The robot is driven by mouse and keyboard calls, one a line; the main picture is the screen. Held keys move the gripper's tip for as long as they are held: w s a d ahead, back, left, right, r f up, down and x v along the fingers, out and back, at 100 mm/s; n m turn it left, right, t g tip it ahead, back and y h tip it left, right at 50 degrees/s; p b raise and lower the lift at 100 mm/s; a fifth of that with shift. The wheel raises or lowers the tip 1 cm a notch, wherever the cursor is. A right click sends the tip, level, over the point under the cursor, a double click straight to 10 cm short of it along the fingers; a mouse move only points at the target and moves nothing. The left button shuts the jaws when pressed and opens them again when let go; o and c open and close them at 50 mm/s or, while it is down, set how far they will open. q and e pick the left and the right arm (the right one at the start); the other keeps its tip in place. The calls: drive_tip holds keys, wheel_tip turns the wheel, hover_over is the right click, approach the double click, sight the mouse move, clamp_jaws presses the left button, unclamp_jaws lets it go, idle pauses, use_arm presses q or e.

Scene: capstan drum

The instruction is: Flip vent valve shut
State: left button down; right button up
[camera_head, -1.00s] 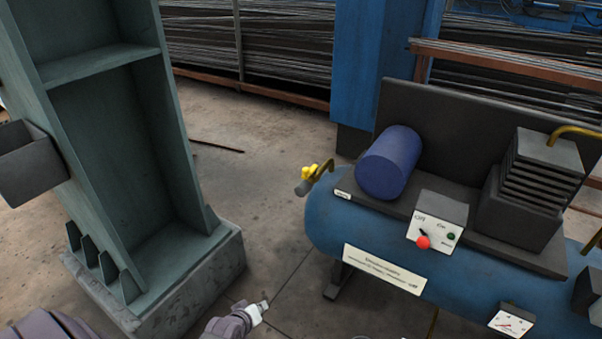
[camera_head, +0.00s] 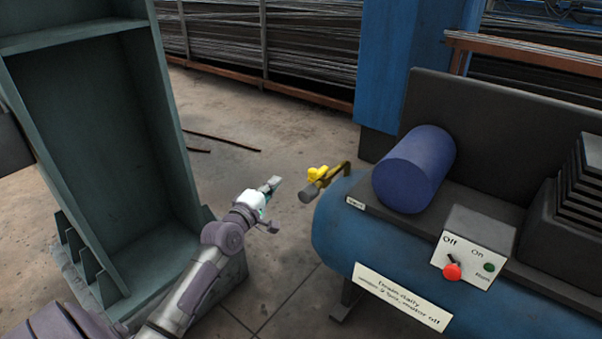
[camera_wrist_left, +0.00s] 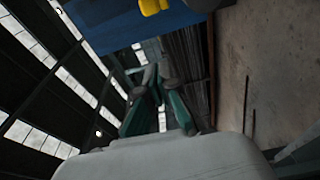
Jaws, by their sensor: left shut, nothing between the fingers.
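The vent valve has a yellow handle (camera_head: 317,173) on a brass pipe with a grey cylindrical end, at the left end of the blue compressor tank (camera_head: 338,232). Part of the yellow handle also shows at the top edge of the left wrist view (camera_wrist_left: 155,6). My left gripper (camera_head: 272,185) is to the left of the valve, apart from it, at about the same height in the picture. Its fingers are shut and empty, and they also show in the left wrist view (camera_wrist_left: 153,78). My right gripper is not in view.
A green steel column (camera_head: 105,130) stands close on the left, beside my left arm. A blue cylindrical motor (camera_head: 415,168) and a switch box (camera_head: 474,246) with a red-knobbed lever sit on the tank. Concrete floor (camera_head: 235,115) lies open behind the gripper.

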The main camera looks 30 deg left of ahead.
sight(318, 173)
use_arm(q)
drive_tip(key=w+d+b, duration=0.1)
drive_tip(key=w+d, duration=0.2)
drive_tip(key=w, duration=0.6)
drive_tip(key=shift+b, duration=0.4)
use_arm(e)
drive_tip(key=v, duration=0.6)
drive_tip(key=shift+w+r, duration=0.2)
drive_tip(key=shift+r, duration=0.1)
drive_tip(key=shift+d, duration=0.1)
use_arm(q)
drive_tip(key=shift+w, duration=0.1)
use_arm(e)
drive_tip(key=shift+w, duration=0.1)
